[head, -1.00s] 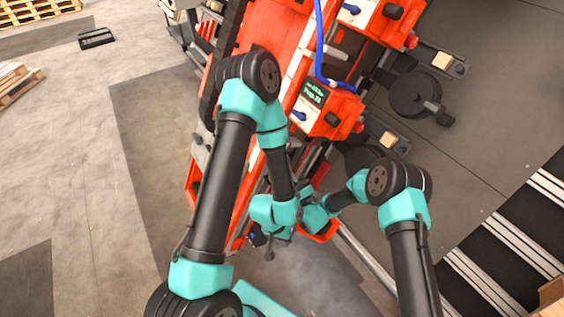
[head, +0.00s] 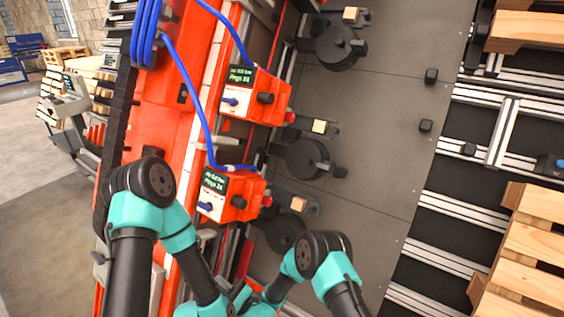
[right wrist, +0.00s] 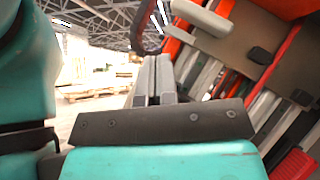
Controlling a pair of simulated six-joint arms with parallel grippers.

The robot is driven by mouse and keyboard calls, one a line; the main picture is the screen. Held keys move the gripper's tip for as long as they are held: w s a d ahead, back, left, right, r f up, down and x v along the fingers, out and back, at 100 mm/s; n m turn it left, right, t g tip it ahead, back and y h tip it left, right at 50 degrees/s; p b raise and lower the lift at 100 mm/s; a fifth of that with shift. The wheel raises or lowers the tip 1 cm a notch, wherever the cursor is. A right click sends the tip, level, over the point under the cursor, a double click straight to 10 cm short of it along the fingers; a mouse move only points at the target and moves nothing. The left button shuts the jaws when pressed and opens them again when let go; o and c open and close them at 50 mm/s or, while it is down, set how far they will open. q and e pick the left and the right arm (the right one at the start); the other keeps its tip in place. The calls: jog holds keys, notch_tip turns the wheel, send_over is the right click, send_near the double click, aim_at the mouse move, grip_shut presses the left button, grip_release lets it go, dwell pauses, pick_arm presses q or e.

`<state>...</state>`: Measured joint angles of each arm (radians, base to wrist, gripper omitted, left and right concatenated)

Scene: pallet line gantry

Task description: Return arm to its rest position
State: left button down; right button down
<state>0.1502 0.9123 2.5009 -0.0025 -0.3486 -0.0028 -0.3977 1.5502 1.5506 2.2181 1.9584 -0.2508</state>
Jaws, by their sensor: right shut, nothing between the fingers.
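My right gripper (right wrist: 157,66) shows in the right wrist view with its two grey fingers together and nothing between them. In the head view my right arm comes in from the bottom right and bends at a black and teal joint. Its forearm runs down and left to the bottom edge, where the two wrists crowd together and the right fingers cannot be made out. My left arm stands at lower left, bent at its elbow, with its forearm running down to the right. The left gripper's fingers are not seen.
An orange machine frame (head: 181,78) with blue hoses stands behind my arms. Orange control boxes (head: 255,92) and black round clamps (head: 308,159) line its right side. Wooden pallet boards (head: 530,255) lie at right.

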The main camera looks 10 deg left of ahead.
jog(key=s+d+f+n+g+h, duration=0.4)
jog(key=s+d+f+g+h, duration=0.15)
jog(key=d, duration=0.65)
jog(key=s+d+f+n+g+h, duration=0.4)
jog(key=s+d+f+h, duration=0.25)
jog(key=d, duration=0.65)
jog(key=s+d+f+n+g+h, duration=0.4)
jog(key=s+d+f+g+h, duration=0.15)
jog(key=d, duration=0.65)
jog(key=w+d+n+t+h, duration=0.1)
jog(key=d+n+t+h, duration=0.45)
jog(key=d, duration=0.85)
jog(key=w+a+r+t+y, duration=0.1)
jog(key=w+a+r+t, duration=0.1)
jog(key=w+r, duration=0.2)
jog(key=shift+w+a, duration=0.3)
jog(key=shift+a, duration=0.05)
jog(key=shift+r+t, duration=0.1)
jog(key=shift+t, duration=0.15)
